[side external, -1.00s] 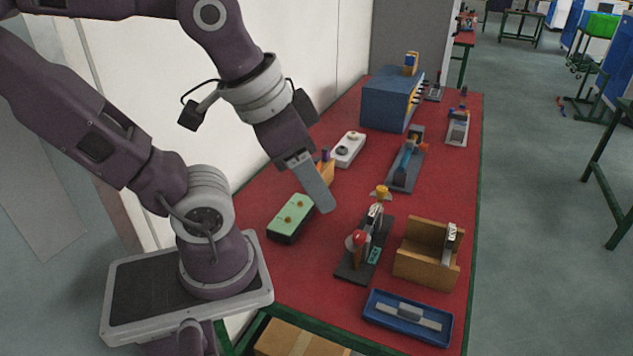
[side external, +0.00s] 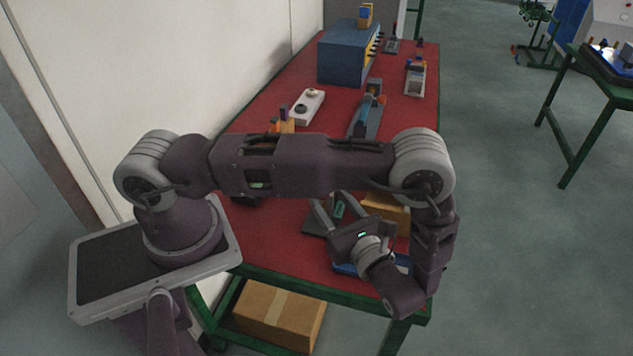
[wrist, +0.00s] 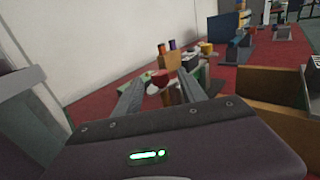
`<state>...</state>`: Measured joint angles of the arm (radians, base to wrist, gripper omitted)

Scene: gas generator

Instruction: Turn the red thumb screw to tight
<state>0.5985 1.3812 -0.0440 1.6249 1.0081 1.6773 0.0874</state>
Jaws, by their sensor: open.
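The fingers also show in the wrist view (wrist: 160,84), one on each side of the screw. I cannot tell whether they touch it. In the side view my arm and gripper hide the screw.
A wooden holder (wrist: 270,95) stands close on the right. A blue tray (side external: 345,269) lies partly under my gripper. Farther back are a white box (side external: 308,106), a blue cabinet (side external: 345,60) and a blue-grey clamp device (side external: 367,115). A wall runs along the left.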

